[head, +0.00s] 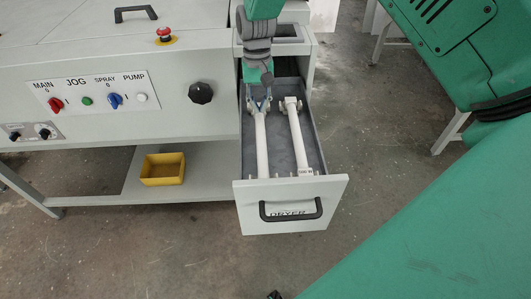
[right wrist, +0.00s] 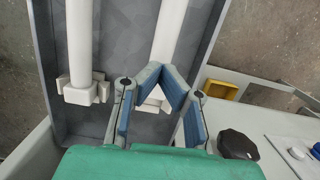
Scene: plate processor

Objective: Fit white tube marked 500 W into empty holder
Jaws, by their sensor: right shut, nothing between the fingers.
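Two white tubes lie lengthwise in an open grey drawer (head: 315,130). The right tube (head: 297,140) carries a small dark mark like "500 W" at its near end; its far end is by a white holder (right wrist: 82,92). The left tube (head: 262,145) also shows in the right wrist view (right wrist: 170,35). My right gripper (head: 260,106) is over the left tube's far end; its blue-padded fingertips meet in front of it (right wrist: 162,76). The gripper is shut and empty, and partly hides that end and its holder. I cannot make out an empty holder. My left gripper is not in view.
The drawer front (head: 290,190) has a black handle. To the left is the machine's control panel (head: 95,93), with a black knob (head: 201,93) near the drawer. A yellow bin (head: 163,170) stands on the lower shelf. Open floor lies right of the drawer.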

